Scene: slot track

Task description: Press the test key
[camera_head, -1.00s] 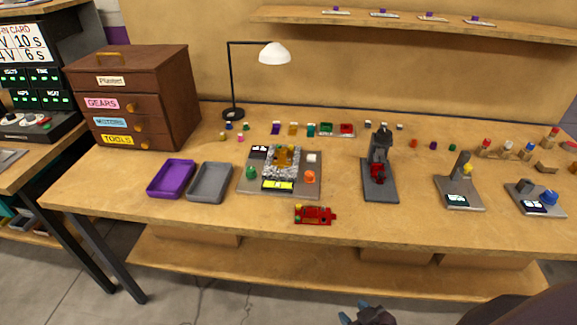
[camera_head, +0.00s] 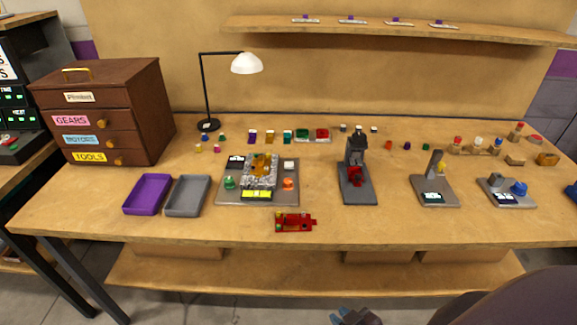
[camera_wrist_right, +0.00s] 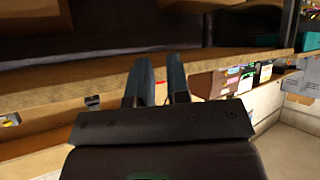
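No part I can read is labelled as the test key. A grey board (camera_head: 228,198) at the middle left of the bench carries a track-like block (camera_head: 263,168), a green button (camera_head: 229,183), an orange button (camera_head: 288,184), a white key (camera_head: 289,165) and a yellow display strip (camera_head: 257,195). A red slot car (camera_head: 295,222) lies just in front of it. My right gripper (camera_head: 355,316) shows at the bottom edge, in front of and below the bench, away from these things. In the right wrist view its two fingers (camera_wrist_right: 160,80) are apart with nothing between them. My left gripper is out of view.
A purple tray (camera_head: 146,194) and a grey tray (camera_head: 187,195) stand left of the board, near a brown drawer cabinet (camera_head: 105,110). A dark press-like stand (camera_head: 356,180) and two small display stands (camera_head: 435,190) (camera_head: 505,192) are to the right. A lamp (camera_head: 246,63) stands behind.

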